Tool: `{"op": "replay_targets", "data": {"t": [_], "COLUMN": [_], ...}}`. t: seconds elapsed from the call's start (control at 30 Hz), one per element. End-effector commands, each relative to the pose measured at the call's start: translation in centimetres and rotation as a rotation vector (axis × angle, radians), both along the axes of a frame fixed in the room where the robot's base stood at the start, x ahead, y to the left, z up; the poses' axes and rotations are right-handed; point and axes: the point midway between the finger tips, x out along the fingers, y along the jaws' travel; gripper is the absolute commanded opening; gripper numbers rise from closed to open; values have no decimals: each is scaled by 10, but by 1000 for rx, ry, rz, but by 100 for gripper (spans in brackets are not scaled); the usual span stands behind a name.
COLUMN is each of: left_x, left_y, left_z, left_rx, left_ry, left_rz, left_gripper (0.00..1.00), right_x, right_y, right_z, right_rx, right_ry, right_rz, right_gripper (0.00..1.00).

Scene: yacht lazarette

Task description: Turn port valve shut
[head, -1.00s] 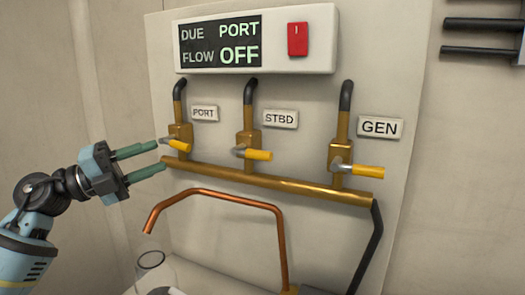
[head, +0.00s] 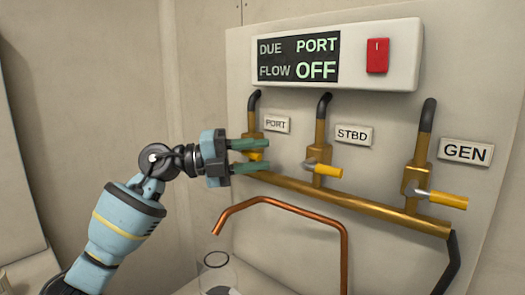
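The gripper's two green fingers are apart, one above and one below the lever in the picture. I cannot tell whether they touch it. The display (head: 297,59) reads DUE PORT and FLOW OFF. My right gripper is not in view.
The STBD valve lever (head: 328,171) and GEN valve lever (head: 448,199) point right. A brass manifold (head: 340,200) runs below the valves. A copper pipe (head: 300,212) bends over a clear container (head: 217,272). A red switch (head: 377,55) is beside the display.

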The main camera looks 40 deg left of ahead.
Motion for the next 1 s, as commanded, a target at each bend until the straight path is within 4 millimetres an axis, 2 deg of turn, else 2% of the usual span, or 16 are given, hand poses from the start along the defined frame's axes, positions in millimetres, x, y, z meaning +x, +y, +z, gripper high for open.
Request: {"op": "replay_targets", "data": {"t": [0.2,0.47,0.77,1.0], "left_x": [10,12,11,11], "left_y": [-12,-13,-13,-13], "left_z": [1,0,0,0], "left_rx": [0,1,1,-1], "left_ry": [0,1,1,1], "left_rz": [1,1,0,0], "left_gripper": [37,37,0,0], "right_x": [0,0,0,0], "right_y": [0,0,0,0], "right_z": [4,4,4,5], "right_rx": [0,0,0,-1], "right_ry": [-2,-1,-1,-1], "right_rz": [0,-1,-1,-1], "right_gripper": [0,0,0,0]}}
